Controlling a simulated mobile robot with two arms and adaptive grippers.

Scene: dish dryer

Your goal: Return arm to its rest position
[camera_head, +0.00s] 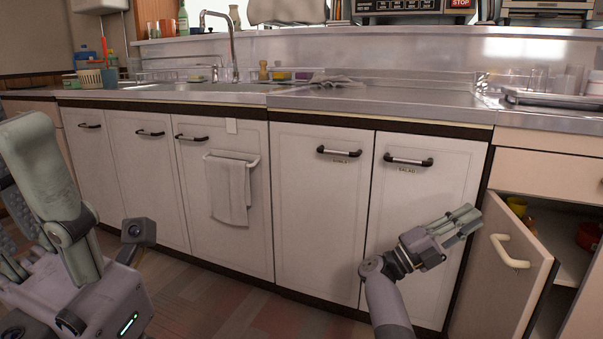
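My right gripper (472,218) is in front of the lower cabinets at the right, near the open cabinet door. Its fingers point right and slightly up, lie close together in this view, and hold nothing that I can see. Whether a gap separates them is not clear. My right arm (388,300) rises from the bottom edge, bent at a joint below the gripper. My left arm (45,165) is folded close to my body at the left edge. I cannot make out its gripper.
A cabinet door (505,275) stands open at the lower right, close to my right gripper, with colored dishes inside. White cabinet doors with handles line the front. The steel counter (370,98) runs above. A towel (229,190) hangs from a bar. The floor (225,300) at center is clear.

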